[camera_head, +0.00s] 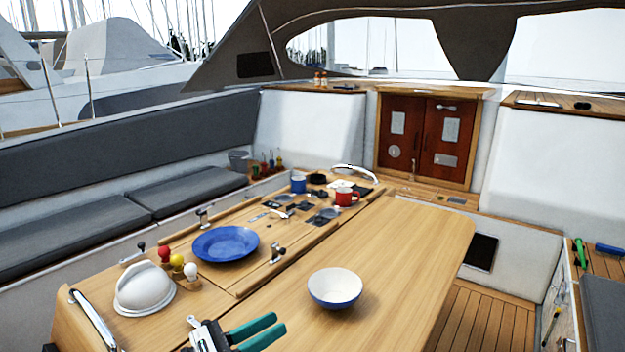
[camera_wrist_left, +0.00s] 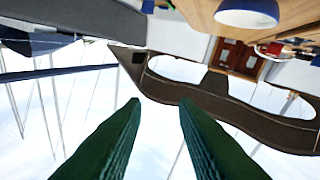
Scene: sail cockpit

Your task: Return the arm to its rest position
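My left gripper (camera_head: 279,325) shows at the bottom of the head view, low by the near edge of the wooden table (camera_head: 400,250). Its two green fingers point right and stand apart with nothing between them. The left wrist view also shows the left gripper (camera_wrist_left: 160,102) with a clear gap between its fingers, and sky behind. The blue and white bowl (camera_head: 335,288) stands on the table, to the right of and beyond the gripper, apart from it. My right gripper is in neither view.
A blue plate (camera_head: 225,244) lies beyond. A blue mug (camera_head: 298,184) and red mug (camera_head: 346,197) stand at the far end. The table's right half is mostly clear.

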